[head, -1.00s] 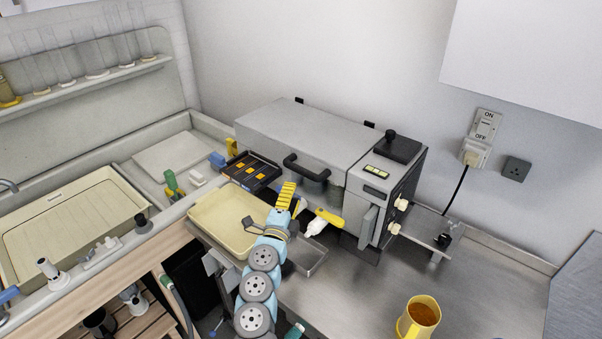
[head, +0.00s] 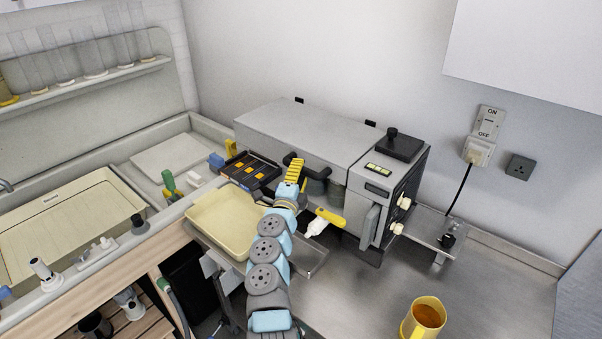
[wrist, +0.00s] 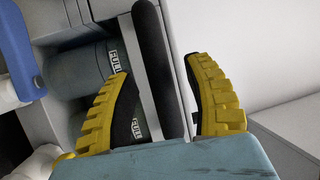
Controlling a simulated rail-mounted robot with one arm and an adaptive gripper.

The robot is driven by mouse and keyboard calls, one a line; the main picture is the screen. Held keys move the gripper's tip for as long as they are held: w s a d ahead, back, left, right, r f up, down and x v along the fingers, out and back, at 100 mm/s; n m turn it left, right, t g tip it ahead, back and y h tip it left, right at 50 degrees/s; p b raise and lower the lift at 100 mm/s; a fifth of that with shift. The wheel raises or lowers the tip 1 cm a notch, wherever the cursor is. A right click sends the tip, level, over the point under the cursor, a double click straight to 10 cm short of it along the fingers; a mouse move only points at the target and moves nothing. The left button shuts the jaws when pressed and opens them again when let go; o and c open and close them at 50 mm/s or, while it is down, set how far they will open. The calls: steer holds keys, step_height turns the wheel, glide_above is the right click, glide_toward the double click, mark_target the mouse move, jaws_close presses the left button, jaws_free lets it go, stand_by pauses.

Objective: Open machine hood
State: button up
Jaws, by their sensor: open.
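The machine (head: 365,205) is a grey box on the steel counter. Its wide flat hood (head: 300,135) lies level, apparently closed, with a black bar handle (head: 320,173) on the front. My gripper (head: 294,168) is at the left part of this handle and partly hides it. In the wrist view my gripper (wrist: 158,70) is open, its yellow ribbed fingers spread. The black handle (wrist: 152,45) runs lengthwise between them, with a clear gap to the right finger. Contact with the left finger cannot be told. Dark labelled cylinders (wrist: 95,68) show behind the left finger.
A cream tray (head: 205,235) and a black rack (head: 235,175) stand left of my gripper. A yellow-and-white bottle (head: 325,220) is close on its right. A yellow mug (head: 424,316) stands at the front right. Bare counter lies between mug and machine.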

steer(key=shift+w+d+r, duration=0.15)
steer(key=shift+w+d, duration=0.1)
steer(key=shift+w, duration=0.3)
jaws_close()
